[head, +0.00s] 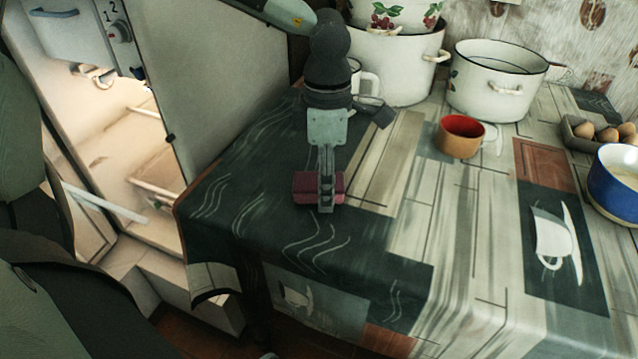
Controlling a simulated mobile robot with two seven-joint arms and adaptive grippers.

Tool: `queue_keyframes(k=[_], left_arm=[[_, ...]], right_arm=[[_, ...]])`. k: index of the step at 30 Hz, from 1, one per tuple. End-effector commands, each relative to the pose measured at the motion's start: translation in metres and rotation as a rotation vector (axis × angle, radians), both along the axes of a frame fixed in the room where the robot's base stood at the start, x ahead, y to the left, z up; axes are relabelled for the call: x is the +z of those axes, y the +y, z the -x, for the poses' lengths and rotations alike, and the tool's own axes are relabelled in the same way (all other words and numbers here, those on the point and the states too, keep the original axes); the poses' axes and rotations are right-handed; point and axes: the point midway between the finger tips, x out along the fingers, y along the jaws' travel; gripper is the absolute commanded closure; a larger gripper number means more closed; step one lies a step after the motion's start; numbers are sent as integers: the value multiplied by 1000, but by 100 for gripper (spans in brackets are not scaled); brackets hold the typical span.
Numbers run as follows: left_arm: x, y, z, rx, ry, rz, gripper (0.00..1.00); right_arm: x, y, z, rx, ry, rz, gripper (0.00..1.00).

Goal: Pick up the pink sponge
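The pink sponge (303,188) lies on the dark part of the patterned tablecloth, near the left side of the table. My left gripper (326,190) points straight down at the sponge. One finger stands in front of the sponge's near face, with pink showing on both sides of it. The other finger is hidden, so I cannot tell whether the fingers press on the sponge or stand apart from it. The sponge appears to rest on the cloth. My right gripper is not in view.
White enamel pots (497,88) stand at the back. An orange cup (459,146) is right of the gripper. A blue pot (612,190) and an egg tray (577,141) are at the right edge. The table's left edge is close to the sponge; the middle front is clear.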

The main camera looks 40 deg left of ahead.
Motion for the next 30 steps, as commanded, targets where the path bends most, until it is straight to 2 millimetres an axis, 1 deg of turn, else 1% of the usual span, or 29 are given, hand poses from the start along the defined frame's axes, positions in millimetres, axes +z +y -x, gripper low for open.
queue_keyframes(k=[7, 15, 18, 19, 20, 26, 30], left_arm=[[-2, 0, 0, 0, -1, 0, 33], [-2, 0, 0, 0, -1, -1, 66], [-2, 0, 0, 0, -1, -1, 77], [-2, 0, 0, 0, -1, -1, 77], [-2, 0, 0, 0, -1, -1, 81], [-1, 0, 0, 0, -1, 0, 81], [6, 0, -1, 0, -4, 0, 81]], right_arm=[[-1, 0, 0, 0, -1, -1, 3], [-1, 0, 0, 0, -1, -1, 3], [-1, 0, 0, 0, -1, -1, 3], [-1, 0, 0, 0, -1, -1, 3], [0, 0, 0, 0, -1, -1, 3], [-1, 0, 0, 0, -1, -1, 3], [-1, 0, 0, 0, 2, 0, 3]])
